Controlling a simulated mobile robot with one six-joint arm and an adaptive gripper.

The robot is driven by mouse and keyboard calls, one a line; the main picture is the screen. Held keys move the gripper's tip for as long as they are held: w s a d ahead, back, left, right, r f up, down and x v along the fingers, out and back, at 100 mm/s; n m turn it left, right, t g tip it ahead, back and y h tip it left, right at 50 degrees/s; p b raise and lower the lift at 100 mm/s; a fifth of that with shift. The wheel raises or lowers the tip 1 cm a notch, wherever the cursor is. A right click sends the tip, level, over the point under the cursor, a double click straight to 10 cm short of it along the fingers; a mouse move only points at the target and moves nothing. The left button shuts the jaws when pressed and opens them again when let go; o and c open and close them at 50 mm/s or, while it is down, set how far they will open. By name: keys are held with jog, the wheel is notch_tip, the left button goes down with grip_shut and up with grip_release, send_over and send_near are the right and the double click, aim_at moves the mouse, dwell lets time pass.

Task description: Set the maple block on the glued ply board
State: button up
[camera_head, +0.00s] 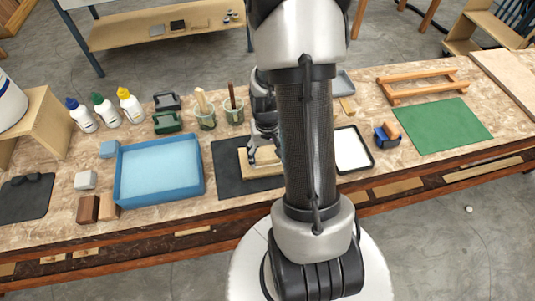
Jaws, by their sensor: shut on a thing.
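A pale ply board (246,171) lies on a dark mat (228,185) near the middle of the bench. My gripper (262,158) is low over this board, with its fingers shut on a pale piece that looks like the maple block. My arm and fingers hide most of that piece. I cannot tell whether it touches the board. The right part of the board is hidden behind my arm, and no glue can be made out on it.
Brush pots (205,117) stand behind. A black-rimmed white tray (351,150) and a green mat (440,126) lie to the right.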

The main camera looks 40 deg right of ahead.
jog(key=o, duration=1.2)
jog(key=shift+c, duration=0.2)
jog(key=shift+o, duration=1.2)
jog(key=shift+r, duration=0.1)
jog(key=shift+r+p, duration=2.45)
jog(key=shift+r, duration=0.5)
